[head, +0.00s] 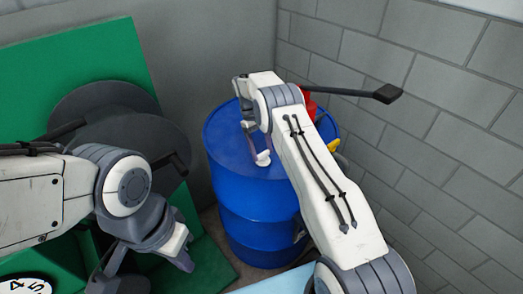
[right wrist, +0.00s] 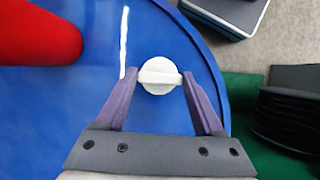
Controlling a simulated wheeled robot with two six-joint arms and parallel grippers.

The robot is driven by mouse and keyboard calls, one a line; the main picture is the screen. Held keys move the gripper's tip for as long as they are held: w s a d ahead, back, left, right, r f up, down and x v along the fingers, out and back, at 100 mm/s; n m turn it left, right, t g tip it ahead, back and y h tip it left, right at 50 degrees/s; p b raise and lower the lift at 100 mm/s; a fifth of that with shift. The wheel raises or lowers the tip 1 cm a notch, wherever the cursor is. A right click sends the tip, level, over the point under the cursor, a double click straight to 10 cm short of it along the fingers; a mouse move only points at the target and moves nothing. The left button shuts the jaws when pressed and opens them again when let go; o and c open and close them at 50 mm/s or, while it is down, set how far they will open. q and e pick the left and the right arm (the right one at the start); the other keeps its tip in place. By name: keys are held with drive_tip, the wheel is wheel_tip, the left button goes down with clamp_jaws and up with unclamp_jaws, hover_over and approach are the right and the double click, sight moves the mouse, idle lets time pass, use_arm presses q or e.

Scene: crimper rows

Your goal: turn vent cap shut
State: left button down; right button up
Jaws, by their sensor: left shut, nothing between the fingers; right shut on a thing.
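The white round vent cap (right wrist: 158,75) has a raised ridge across it. It sits on the top of the blue drum (head: 240,200), near the rim, as the right wrist view shows. My right gripper (right wrist: 157,84) has its two fingers on opposite sides of the cap and is shut on it. In the head view this gripper (head: 256,150) reaches down onto the drum top, partly hidden by my own arm. My left gripper (head: 182,258) is shut and empty, left of the drum and apart from it.
A red part (right wrist: 35,32) stands on the drum top, beside the cap. A black-ended lever (head: 385,93) sticks out toward the block wall (head: 440,110) on the right. Green panels and dark round discs (head: 105,105) stand at the left. The drum stands in a corner.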

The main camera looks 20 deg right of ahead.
drive_tip(key=o, duration=1.4)
